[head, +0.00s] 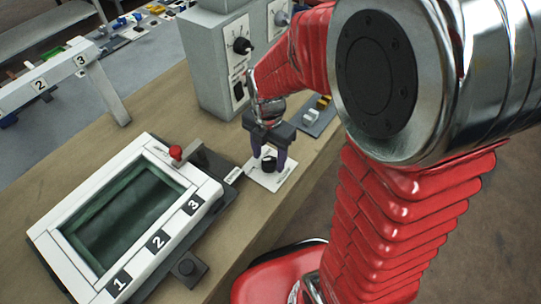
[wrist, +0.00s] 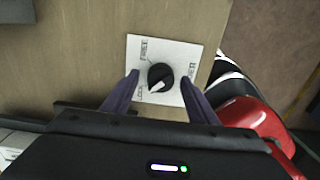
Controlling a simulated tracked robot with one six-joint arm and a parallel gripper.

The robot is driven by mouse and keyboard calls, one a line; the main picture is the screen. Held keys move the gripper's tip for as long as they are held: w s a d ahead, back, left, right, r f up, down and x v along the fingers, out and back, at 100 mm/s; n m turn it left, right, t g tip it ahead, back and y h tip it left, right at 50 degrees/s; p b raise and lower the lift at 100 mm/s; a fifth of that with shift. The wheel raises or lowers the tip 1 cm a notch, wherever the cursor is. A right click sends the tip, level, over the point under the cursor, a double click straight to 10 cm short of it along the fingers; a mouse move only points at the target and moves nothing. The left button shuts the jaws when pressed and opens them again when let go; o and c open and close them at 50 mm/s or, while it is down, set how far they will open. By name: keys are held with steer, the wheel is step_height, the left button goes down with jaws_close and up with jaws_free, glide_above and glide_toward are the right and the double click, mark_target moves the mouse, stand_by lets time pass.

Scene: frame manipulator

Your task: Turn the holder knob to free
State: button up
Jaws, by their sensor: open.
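The holder knob (wrist: 161,76) is a round black knob with a white pointer on a white plate (wrist: 140,60). The plate carries the words FREE and LOCK on its left side. The white pointer is turned to the lower left, toward LOCK. In the head view the knob (head: 268,161) sits on its plate (head: 266,182) near the table's edge. My gripper (wrist: 160,79) is open, with one purple finger on each side of the knob. It also shows in the head view (head: 269,157), pointing down over the plate. I cannot tell whether the fingers touch the knob.
A white frame (head: 140,158) numbered 1, 2, 3 with a red knob (head: 176,152) lies left of the plate. A grey box (head: 207,75) with a dial (head: 241,46) stands behind. A grey block with yellow parts (head: 319,110) is to the right.

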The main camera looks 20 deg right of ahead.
steer(key=shift+f, duration=0.45)
steer(key=c, duration=1.1)
steer(key=shift+o, duration=0.2)
steer(key=shift+d, duration=0.15)
